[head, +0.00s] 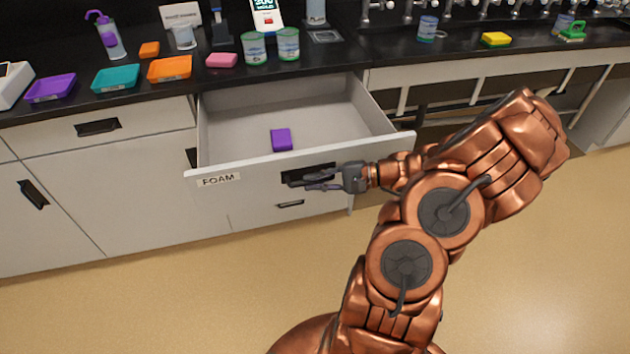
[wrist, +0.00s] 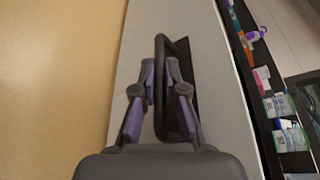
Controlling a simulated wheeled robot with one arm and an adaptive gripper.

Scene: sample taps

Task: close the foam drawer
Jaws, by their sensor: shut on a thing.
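The foam drawer (head: 258,196), a light grey drawer with a FOAM label (head: 218,180) on its front, is pulled well out from under the counter. A purple block (head: 281,139) lies inside it. The drawer's black handle (head: 318,170) is on the front panel, partly hidden by my gripper (head: 303,184). In the wrist view, the handle (wrist: 162,75) runs between the purple-padded fingers of my gripper (wrist: 166,88). The gripper is shut on the handle, in front of the panel (wrist: 222,100).
The black counter (head: 125,108) above carries purple, teal and orange trays, cans (head: 254,48), a pink sponge (head: 222,60) and a yellow sponge (head: 496,39). A closed drawer (head: 60,137) is at left. The tan floor in front is clear beside my arm.

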